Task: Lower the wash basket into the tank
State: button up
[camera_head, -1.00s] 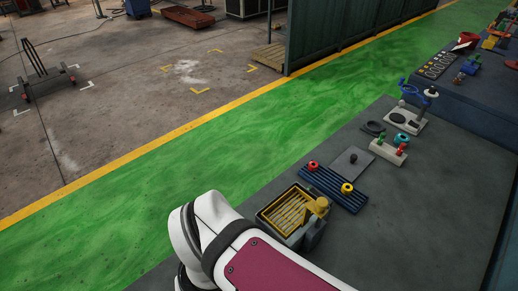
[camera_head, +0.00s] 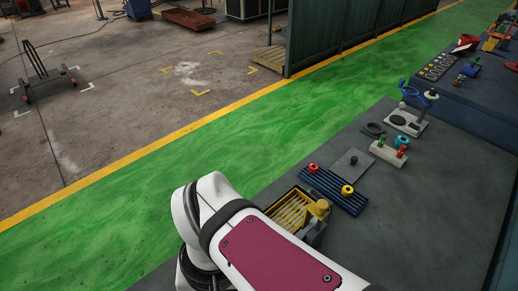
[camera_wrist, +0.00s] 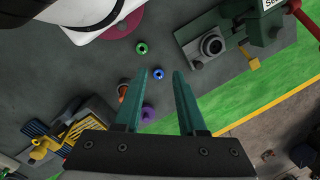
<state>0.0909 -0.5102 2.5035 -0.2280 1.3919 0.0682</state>
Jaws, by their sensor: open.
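A yellow slatted basket (camera_head: 290,209) shows in the head view at the top of a dark box-like tank, whose lower part my arm hides. I cannot tell how deep the basket sits. A yellow drum-like part (camera_head: 319,208) is at its right side. In the wrist view a yellow slatted patch (camera_wrist: 76,129), apparently the basket, is at the lower left, partly hidden by my gripper's mount. My gripper (camera_wrist: 161,72) is open and empty, with teal fingers apart. It is off to the side of the basket; the head view does not show it.
In the wrist view a blue ring (camera_wrist: 158,74), a green ring (camera_wrist: 141,48) and a purple piece (camera_wrist: 149,112) lie around the fingers. A green machine (camera_wrist: 250,25) stands at upper right. A blue slatted rack (camera_head: 333,190) with red and yellow knobs stands beside the tank.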

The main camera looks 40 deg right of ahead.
jog(key=w+d+m, duration=0.1)
jog(key=d, duration=0.1)
jog(key=w+d+r+m, duration=0.1)
jog(key=w+d+m, duration=0.1)
jog(key=w+d+r+m, duration=0.1)
jog(key=d+m, duration=0.1)
jog(key=shift+w+d+r, duration=0.1)
jog(key=shift+w+d, duration=0.1)
jog(key=c, duration=0.5)
jog(key=d+m, duration=0.2)
jog(key=w+d+r+m, duration=0.1)
jog(key=d, duration=0.2)
jog(key=w+d+m, duration=0.1)
jog(key=d+m, duration=0.1)
jog(key=d, duration=0.1)
jog(key=shift+d+r+m+t+h, duration=0.1)
jog(key=shift+r+m+t+h, duration=0.15)
jog(key=shift+m+t+h, duration=0.05)
grip_shut()
jog(key=m, duration=1)
send_near(325, 204)
jog(key=shift+s, duration=0.15)
jog(key=shift+a+f, duration=0.15)
jog(key=shift+a, duration=0.05)
jog(key=shift+w+a+f, duration=0.1)
jog(key=shift+w+f, duration=0.05)
jog(key=shift+f, duration=1.55)
jog(key=shift+w+a+f, duration=0.1)
jog(key=shift+w+f, duration=0.05)
jog(key=shift+f, duration=1.55)
